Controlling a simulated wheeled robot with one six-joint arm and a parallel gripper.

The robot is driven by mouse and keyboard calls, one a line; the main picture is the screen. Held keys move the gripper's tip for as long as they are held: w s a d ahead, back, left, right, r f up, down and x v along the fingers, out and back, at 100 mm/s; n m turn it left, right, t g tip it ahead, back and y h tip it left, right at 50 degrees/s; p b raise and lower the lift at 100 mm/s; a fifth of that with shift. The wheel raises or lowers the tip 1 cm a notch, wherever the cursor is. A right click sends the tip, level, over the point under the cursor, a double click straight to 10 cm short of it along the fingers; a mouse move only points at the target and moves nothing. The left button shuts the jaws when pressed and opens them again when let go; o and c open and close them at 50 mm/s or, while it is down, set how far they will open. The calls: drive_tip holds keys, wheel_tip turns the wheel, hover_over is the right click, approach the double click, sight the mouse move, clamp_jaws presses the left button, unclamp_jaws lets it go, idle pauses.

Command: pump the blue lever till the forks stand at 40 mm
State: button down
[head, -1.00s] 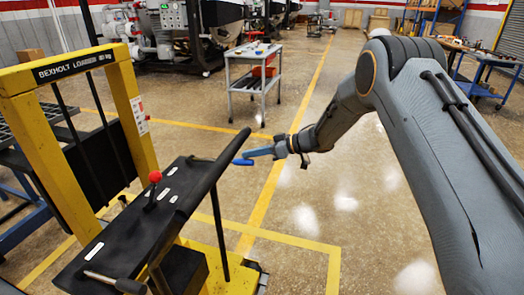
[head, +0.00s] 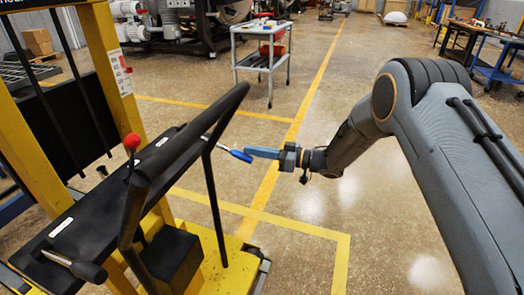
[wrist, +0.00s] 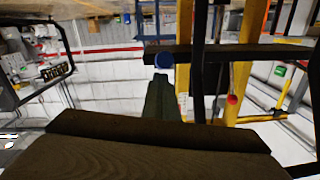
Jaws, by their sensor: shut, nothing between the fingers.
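The blue lever (head: 241,156) sticks out to the right from behind the loader's black push handle in the head view, its grip slanting down on a thin pale shaft. My gripper (head: 256,153) is shut and empty, its tips at the lever's free end. In the wrist view the round blue lever end (wrist: 164,60) is straight ahead of my fingertips (wrist: 160,78); I cannot tell whether they touch. The yellow loader (head: 103,60) fills the left of the head view. I cannot make out its forks or a height reading.
The black push handle (head: 209,118) rises beside the lever. A red-knobbed stick (head: 132,142) and a black-gripped side handle (head: 88,271) are on the black console (head: 70,225). A grey trolley (head: 262,30) stands behind. The floor right of the loader is clear.

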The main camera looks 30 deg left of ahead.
drive_tip(key=shift+s+f, duration=0.25)
drive_tip(key=shift+f, duration=0.65)
wheel_tip(320, 180, up, 6)
drive_tip(key=w+p, duration=0.1)
drive_tip(key=p, duration=0.1)
drive_tip(key=f+b+v, duration=0.1)
drive_tip(key=b+v, duration=0.1)
drive_tip(key=v, duration=0.9)
drive_tip(key=shift+w, duration=0.1)
